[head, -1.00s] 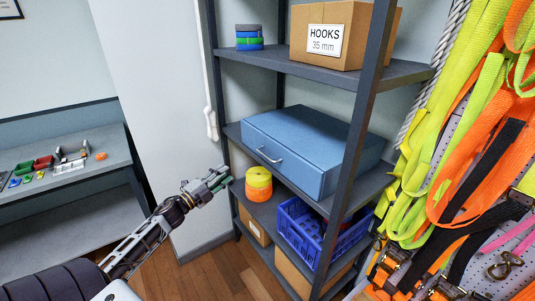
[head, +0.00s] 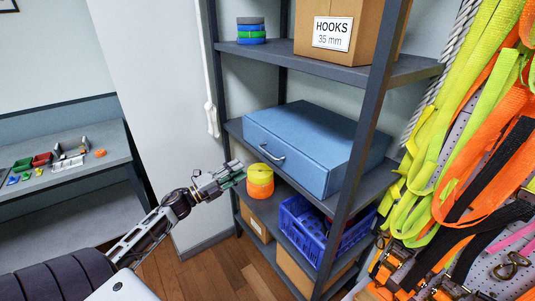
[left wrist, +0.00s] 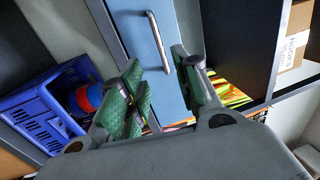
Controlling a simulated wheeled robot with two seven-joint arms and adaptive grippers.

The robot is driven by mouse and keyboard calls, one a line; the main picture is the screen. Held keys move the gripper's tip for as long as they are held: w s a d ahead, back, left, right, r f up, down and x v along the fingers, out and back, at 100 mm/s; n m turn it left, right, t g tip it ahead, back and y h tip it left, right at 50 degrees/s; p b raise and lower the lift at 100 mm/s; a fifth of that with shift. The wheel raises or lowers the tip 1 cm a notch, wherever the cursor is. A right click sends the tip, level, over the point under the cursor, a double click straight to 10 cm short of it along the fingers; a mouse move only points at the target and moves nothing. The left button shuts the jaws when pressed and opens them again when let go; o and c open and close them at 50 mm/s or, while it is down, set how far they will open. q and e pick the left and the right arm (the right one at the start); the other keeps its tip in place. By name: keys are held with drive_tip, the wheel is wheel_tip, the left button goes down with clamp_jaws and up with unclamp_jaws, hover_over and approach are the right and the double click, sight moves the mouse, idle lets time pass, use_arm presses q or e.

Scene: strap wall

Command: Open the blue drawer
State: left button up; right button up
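The blue drawer (head: 313,135) is a blue box unit on the middle shelf, its front shut, with a silver bar handle (head: 269,154) low on the front. The handle also shows upright in the left wrist view (left wrist: 158,42), ahead of the fingertips. My left gripper (head: 236,172) is at the shelf front, left of and a little below the handle, apart from it. In the left wrist view its green-padded fingers (left wrist: 160,82) are spread with nothing between them. My right gripper is in neither view.
Yellow and orange strap rolls (head: 260,180) stand just right of my left gripper. A blue crate (head: 300,226) sits lower, beside a shelf post (head: 352,145). A cardboard box (head: 349,30) is above. Straps (head: 440,150) hang at right.

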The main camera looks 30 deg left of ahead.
sight(268, 153)
use_arm(q)
drive_tip(key=shift+r, duration=0.1)
idle(0.3)
drive_tip(key=shift+p+x, duration=1.4)
drive_tip(key=shift+x, duration=5.45)
clamp_jaws()
